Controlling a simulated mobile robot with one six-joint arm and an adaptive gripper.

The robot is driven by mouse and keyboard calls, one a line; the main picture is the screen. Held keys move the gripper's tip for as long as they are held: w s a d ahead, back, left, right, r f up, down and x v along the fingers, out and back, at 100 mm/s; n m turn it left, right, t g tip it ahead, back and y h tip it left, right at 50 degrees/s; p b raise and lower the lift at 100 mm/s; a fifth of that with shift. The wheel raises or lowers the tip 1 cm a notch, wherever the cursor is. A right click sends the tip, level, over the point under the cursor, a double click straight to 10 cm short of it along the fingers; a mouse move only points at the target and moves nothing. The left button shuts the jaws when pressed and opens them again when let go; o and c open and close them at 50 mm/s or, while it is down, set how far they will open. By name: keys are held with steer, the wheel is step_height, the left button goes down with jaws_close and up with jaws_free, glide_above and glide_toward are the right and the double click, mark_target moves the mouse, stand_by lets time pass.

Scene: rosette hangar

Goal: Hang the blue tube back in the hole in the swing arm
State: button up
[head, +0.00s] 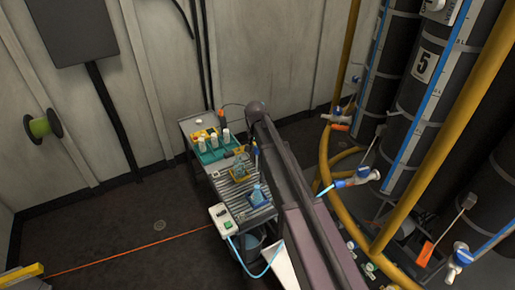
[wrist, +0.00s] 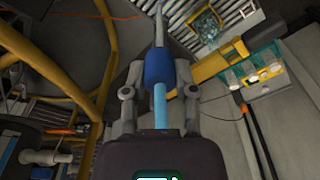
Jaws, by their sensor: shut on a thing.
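In the wrist view the blue tube shows as a darker blue sleeve (wrist: 160,68) with a grey pointed end above it and a pale blue length below. My gripper (wrist: 160,90) is shut on it, one finger on each side. A yellow bar (wrist: 212,65) passes behind the tube at the right; I cannot tell whether it is the swing arm or whether it touches the tube. No hole in it can be made out. In the head view my arm hides most of the gripper and the tube.
A cart (head: 262,212) with a ribbed top carries a teal tray (head: 213,155) of white bottles and a white meter (head: 223,220) with a pale blue hose. Yellow pipes (head: 325,160) and dark columns (head: 425,100) crowd the right. The floor at left (head: 110,225) is mostly clear.

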step_height(320, 180, up, 11)
steer(key=p, duration=1.1)
steer(key=shift+r, duration=0.15)
stand_by(1.5)
stand_by(0.4)
steer(key=w+a+r+p, duration=0.1)
steer(key=w+a, duration=0.4)
steer(key=a, duration=0.3)
steer(key=shift+w+a+r, duration=0.15)
steer(key=shift+w+a, duration=0.15)
steer(key=shift+a, duration=0.05)
